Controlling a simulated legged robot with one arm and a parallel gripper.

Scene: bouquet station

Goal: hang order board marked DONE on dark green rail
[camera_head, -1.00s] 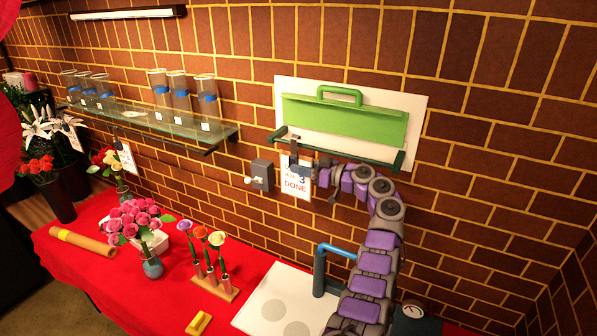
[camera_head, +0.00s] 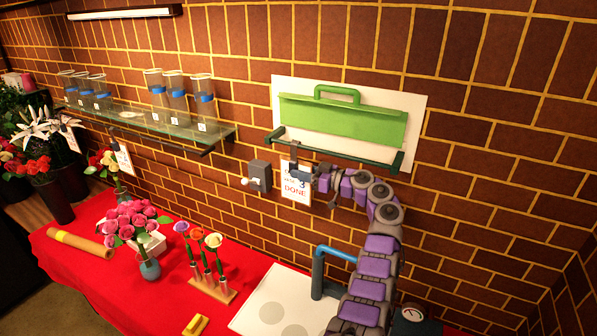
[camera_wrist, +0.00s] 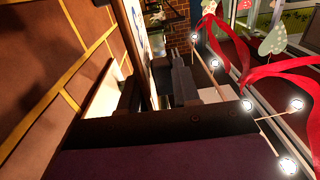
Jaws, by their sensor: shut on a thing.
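The order board (camera_head: 296,188), a white card marked DONE, hangs upright against the brick wall below the left part of the dark green rail (camera_head: 345,152). A dark hook (camera_head: 294,150) at its top reaches up to the rail; I cannot tell whether the hook rests over the rail or only lies in front of it. My gripper (camera_head: 311,176) is shut on the order board at its upper right side. In the wrist view my dark fingers (camera_wrist: 185,85) are close to the wall, and the board's edge is hard to make out.
A green panel with a handle (camera_head: 343,120) is on a white backing above the rail. A grey switch box (camera_head: 260,176) is just left of the board. A glass shelf with vases (camera_head: 150,120) is farther left. The red table (camera_head: 120,262) below holds flowers.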

